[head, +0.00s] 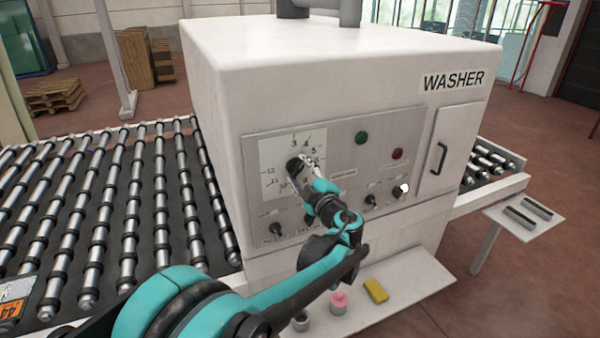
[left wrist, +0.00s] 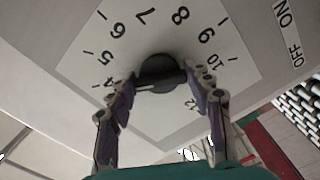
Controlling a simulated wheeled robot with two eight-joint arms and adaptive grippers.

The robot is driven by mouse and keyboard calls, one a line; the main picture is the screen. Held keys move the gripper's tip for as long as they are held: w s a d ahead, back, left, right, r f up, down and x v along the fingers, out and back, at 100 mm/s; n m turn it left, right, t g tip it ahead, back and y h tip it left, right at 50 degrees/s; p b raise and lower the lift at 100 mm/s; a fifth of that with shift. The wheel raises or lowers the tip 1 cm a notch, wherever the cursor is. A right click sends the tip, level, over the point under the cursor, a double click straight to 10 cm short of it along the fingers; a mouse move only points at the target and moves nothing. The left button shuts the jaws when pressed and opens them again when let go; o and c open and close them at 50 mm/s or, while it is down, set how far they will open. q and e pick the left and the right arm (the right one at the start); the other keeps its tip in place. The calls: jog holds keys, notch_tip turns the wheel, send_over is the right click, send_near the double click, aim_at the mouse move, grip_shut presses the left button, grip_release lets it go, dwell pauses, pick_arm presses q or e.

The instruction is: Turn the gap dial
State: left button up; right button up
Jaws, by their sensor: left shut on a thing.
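The gap dial is a black round knob (left wrist: 160,73) on a white numbered plate (left wrist: 185,30) in the left wrist view. In the head view the plate (head: 280,152) is on the left of the washer's front panel, and the knob (head: 294,166) is partly hidden by my gripper. My left gripper (head: 303,168) reaches the knob from the front. In the left wrist view its two fingers (left wrist: 168,80) are on either side of the knob, shut on it. A pale pointer line on the knob points toward the left finger, near the 4. My right gripper is not in view.
The white washer (head: 330,65) carries a green button (head: 361,138), a red button (head: 397,153) and several small black knobs below. Roller conveyors (head: 110,200) run on the left. A low shelf (head: 405,280) below holds a yellow sponge (head: 376,290) and a pink item (head: 338,302).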

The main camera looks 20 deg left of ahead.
pick_arm(q)
jog(key=shift+f, duration=0.1)
jog(key=o, duration=1.2)
jog(key=shift+c, duration=0.2)
jog(key=v, duration=1.2)
